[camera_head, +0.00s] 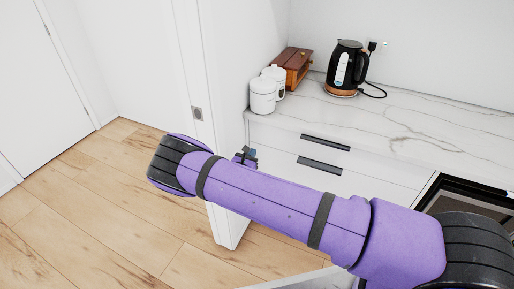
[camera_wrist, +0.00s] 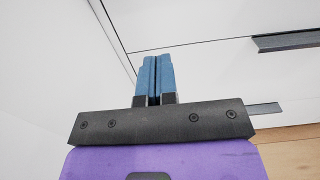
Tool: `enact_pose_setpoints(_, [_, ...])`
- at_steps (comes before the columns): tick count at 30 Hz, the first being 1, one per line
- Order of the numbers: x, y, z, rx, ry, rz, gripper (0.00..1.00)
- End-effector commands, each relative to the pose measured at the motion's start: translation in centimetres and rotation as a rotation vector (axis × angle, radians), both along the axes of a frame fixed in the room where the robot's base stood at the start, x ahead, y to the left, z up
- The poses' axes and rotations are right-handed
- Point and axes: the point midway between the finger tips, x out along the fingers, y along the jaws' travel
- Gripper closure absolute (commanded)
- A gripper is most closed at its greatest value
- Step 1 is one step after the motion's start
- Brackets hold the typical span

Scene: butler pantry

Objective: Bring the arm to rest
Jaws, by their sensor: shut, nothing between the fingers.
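My gripper (camera_wrist: 155,80) shows in the wrist view with its two blue fingers pressed together and nothing between them. In the head view only a small part of my gripper (camera_head: 247,156) shows behind my purple arm, in front of the white drawer cabinet. My arm stretches from the lower right across the middle of the head view, bent at its dark elbow on the left. In the wrist view the fingers point toward white cabinet fronts, with a dark drawer handle (camera_wrist: 287,40) to the right. I cannot tell how far the fingertips are from them.
A marble counter (camera_head: 420,125) bears two white canisters (camera_head: 263,95), a wooden box (camera_head: 293,62) and a black kettle (camera_head: 347,68). Drawers with dark handles (camera_head: 325,142) are below it. A white door edge or wall end (camera_head: 225,225) stands behind my arm. Wooden floor (camera_head: 90,215) is free at left.

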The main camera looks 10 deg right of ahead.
Motion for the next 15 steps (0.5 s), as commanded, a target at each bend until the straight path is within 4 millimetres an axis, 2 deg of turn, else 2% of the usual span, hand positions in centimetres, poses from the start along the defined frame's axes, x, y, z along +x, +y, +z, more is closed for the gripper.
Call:
enact_pose_setpoints(3, [-0.8,0.7,-0.1,0.001,0.002,0.001,1.00])
enact_pose_setpoints(10, [-1.2,0.8,0.2,0.007,-0.001,-0.007,1.00])
enact_pose_setpoints(13, [-1.1,0.2,1.4,0.038,-0.013,-0.041,1.00])
enact_pose_setpoints(15, [-1.0,-0.5,2.9,0.081,-0.028,-0.089,1.00])
